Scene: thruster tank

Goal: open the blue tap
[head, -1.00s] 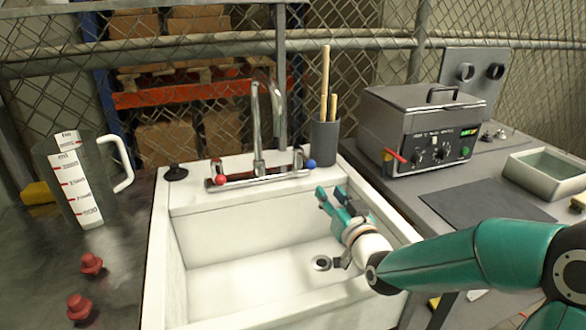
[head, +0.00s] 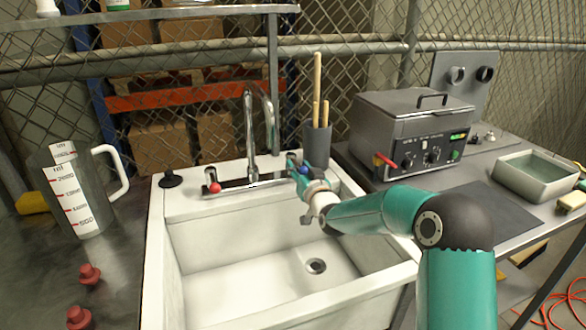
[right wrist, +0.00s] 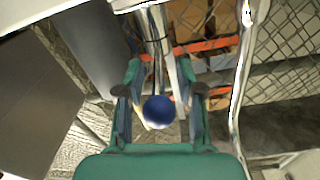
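The blue tap knob (head: 304,170) is on the right end of the tap's base bar at the back rim of the sink. My right gripper (head: 300,166) is at this knob in the head view and partly hides it. In the right wrist view the blue knob (right wrist: 158,111) lies between the two spread fingers of my right gripper (right wrist: 160,92), with a gap visible on each side. The red tap knob (head: 214,187) is on the left end of the bar. The chrome spout (head: 250,135) rises between them. My left gripper is not in view.
A grey holder (head: 317,147) with wooden handles stands close behind my right gripper. The white sink (head: 240,270) is empty, with a drain in its floor. A measuring jug (head: 75,195) and red knobs stand left. A metal bath unit (head: 410,130) stands right.

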